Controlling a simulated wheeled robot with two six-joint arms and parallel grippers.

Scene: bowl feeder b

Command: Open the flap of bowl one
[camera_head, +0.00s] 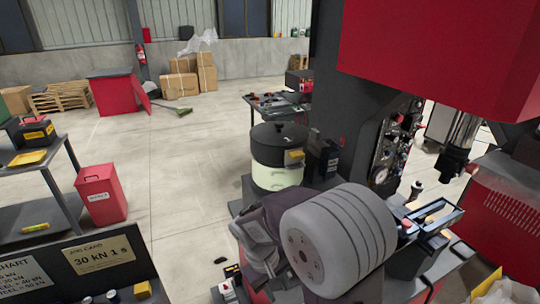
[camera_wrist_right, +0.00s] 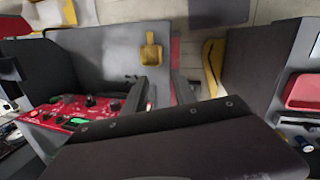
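A feeder bowl (camera_head: 278,138) with a dark top stands on a pale green drum in the middle of the head view. A small yellow flap (camera_head: 294,157) shows on its front right side. In the right wrist view, a yellow tab (camera_wrist_right: 151,52) lies against a grey surface beyond my right gripper (camera_wrist_right: 160,84). I cannot tell whether it is the same flap. The gripper's two grey fingers are apart with nothing visible between them; the tab looks apart from them. In the head view, my right arm fills the lower middle and largely hides the fingers. My left gripper is not in view.
A red control panel (camera_wrist_right: 85,112) with a green display lies left of the fingers in the wrist view. A large red and dark machine (camera_head: 450,45) stands at the right of the head view. A tool table (camera_head: 275,103) stands behind the bowl.

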